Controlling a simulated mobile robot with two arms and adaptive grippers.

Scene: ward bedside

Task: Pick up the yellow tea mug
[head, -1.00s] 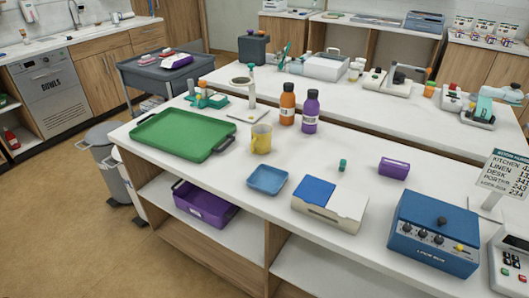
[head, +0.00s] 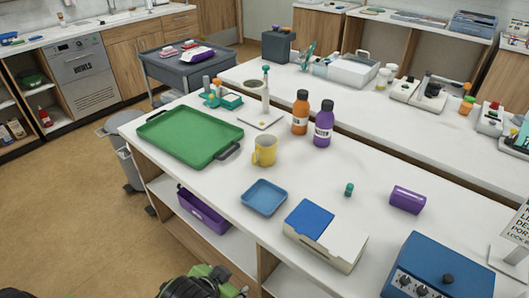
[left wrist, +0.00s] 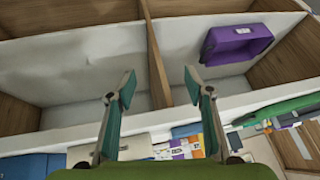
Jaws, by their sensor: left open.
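The yellow tea mug (head: 265,150) stands upright on the white counter, between the green tray and the two bottles, in the head view. I cannot make it out in the left wrist view. Part of my left arm, green and black, shows at the bottom edge of the head view, well below and in front of the mug. In the left wrist view my left gripper (left wrist: 159,84) is open, its two fingers spread with nothing between them, facing the shelves under the counter. My right gripper is in neither view.
Near the mug are the green tray (head: 188,139), an orange bottle (head: 300,115), a purple bottle (head: 323,127) and a blue dish (head: 264,198). A white box with a blue lid (head: 310,220) stands closer. A purple bin (head: 202,210) sits on the shelf below.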

